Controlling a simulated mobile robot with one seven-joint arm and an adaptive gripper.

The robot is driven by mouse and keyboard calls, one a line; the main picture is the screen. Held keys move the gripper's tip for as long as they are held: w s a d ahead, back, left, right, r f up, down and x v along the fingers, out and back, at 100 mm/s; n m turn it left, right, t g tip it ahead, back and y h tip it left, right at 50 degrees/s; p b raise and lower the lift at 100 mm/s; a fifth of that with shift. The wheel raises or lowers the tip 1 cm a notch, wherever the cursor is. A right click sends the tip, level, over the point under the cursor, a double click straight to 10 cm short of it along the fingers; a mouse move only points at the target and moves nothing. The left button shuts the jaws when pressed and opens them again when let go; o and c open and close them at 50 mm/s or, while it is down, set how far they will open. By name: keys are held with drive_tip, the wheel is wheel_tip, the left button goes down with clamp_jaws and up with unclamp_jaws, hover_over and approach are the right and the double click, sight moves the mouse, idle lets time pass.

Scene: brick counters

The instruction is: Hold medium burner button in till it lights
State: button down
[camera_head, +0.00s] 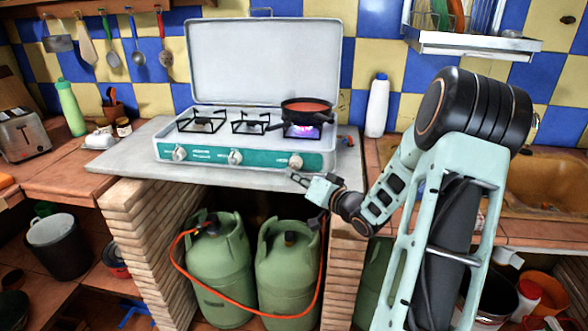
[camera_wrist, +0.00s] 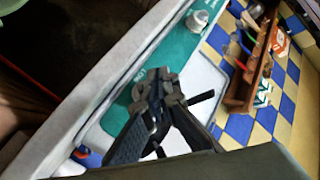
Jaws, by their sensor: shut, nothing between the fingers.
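A white camping stove (camera_head: 262,87) with a raised lid and a green front panel (camera_head: 208,155) stands on the grey slab. The panel has a left knob (camera_head: 179,153), a middle knob (camera_head: 235,157) and a right knob (camera_head: 296,161). A blue-purple flame (camera_head: 302,131) burns on the right burner, under a dark pan (camera_head: 307,108). No flame shows on the other burners. My gripper (camera_head: 295,178) is shut and empty, just below and in front of the right knob; contact cannot be told. In the wrist view its fingertips (camera_wrist: 160,78) overlap the green panel, and one knob (camera_wrist: 197,20) shows beyond them.
The grey slab edge (camera_head: 130,172) runs below the stove. Two green gas bottles (camera_head: 218,262) with an orange hose stand underneath, between brick pillars. A white bottle (camera_head: 377,106) stands right of the stove. The sink (camera_head: 540,185) lies farther right.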

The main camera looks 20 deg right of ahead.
drive_tip(key=s+a, duration=0.2)
drive_tip(key=s, duration=0.2)
drive_tip(key=shift+s+a, duration=0.1)
drive_tip(key=shift+a, duration=0.3)
idle(0.4)
